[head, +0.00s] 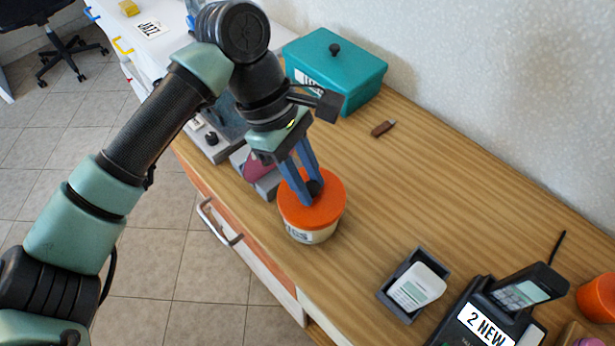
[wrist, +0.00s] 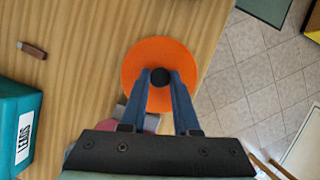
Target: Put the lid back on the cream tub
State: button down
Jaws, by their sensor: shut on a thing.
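The cream tub (head: 312,235) stands upright on the wooden counter near its front edge, with part of a dark label showing. The orange lid (head: 325,208) lies over the top of the tub and looks level; I cannot tell whether it is fully seated. In the wrist view the lid (wrist: 140,62) hides the tub below it. My gripper (head: 312,190) points down at the lid, its blue fingers shut on the lid's black knob. The knob (wrist: 160,76) shows between the fingertips in the wrist view.
A teal lidded box (head: 350,75) stands behind, with a brown USB stick (head: 383,128) near it. Bare counter lies right of the tub.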

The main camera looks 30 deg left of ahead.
jog(key=shift+c, duration=0.4)
grip_release()
dwell(0.4)
jog(key=shift+r+p, duration=1.35)
jog(key=shift+r, duration=2.2)
grip_shut()
